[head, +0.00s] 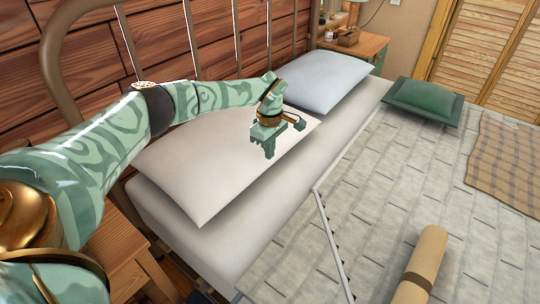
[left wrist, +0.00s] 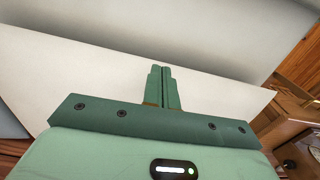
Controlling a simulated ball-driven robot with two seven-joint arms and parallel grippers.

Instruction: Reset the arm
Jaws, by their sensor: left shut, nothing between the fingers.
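My left arm, green with a swirl pattern, reaches in from the left in the head view. Its gripper (head: 270,150) hangs above the near white pillow (head: 205,175), close to the pillow's right edge. The two fingers are together with nothing between them. In the left wrist view the closed gripper (left wrist: 164,72) shows in front of a white surface (left wrist: 75,85). I cannot tell whether the fingertips touch the pillow. My right gripper is not in view.
A second pillow (head: 325,82) lies farther back, with a green cushion (head: 424,98) to its right. A rolled tan item (head: 420,265) and a plaid blanket (head: 507,165) lie on the quilt (head: 400,190). A metal bed frame (head: 65,40) stands behind. A nightstand (head: 365,50) is at the back.

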